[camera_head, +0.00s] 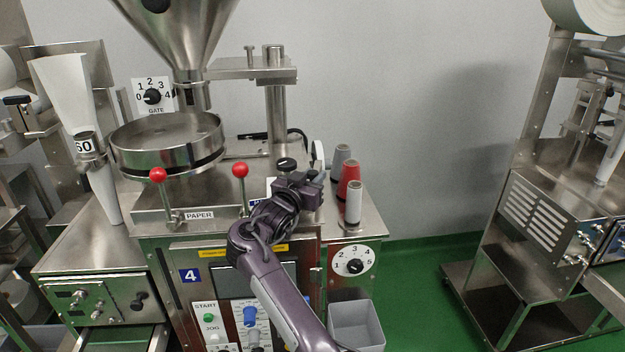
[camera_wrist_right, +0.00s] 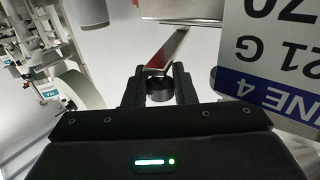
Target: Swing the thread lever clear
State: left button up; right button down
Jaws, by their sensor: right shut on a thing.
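My right gripper (camera_head: 302,186) reaches up over the front of the packing machine, beside the thread spools. In the right wrist view its two fingers (camera_wrist_right: 160,86) are shut on a dark round knob (camera_wrist_right: 159,92). A flat metal bar, the thread lever (camera_wrist_right: 168,50), runs from this knob up and to the right under a metal plate. In the head view my gripper and wrist hide most of the lever, so its angle there is hard to tell. My left gripper is not in view.
Grey, red (camera_head: 349,181) and white (camera_head: 353,205) spools stand right of my gripper. Two red-ball levers (camera_head: 240,170) stand left, one by the PAPER label (camera_head: 199,215). A black-topped knob (camera_head: 286,164) is just behind my gripper. A grey bin (camera_head: 357,325) is below right.

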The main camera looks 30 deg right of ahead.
dwell(0.3)
jog(key=c, duration=1.2)
grip_release()
jog(key=shift+w+a, duration=0.1)
jog(key=shift+r, duration=0.1)
notch_tip(320, 180, up, 20)
jog(key=b, duration=0.3)
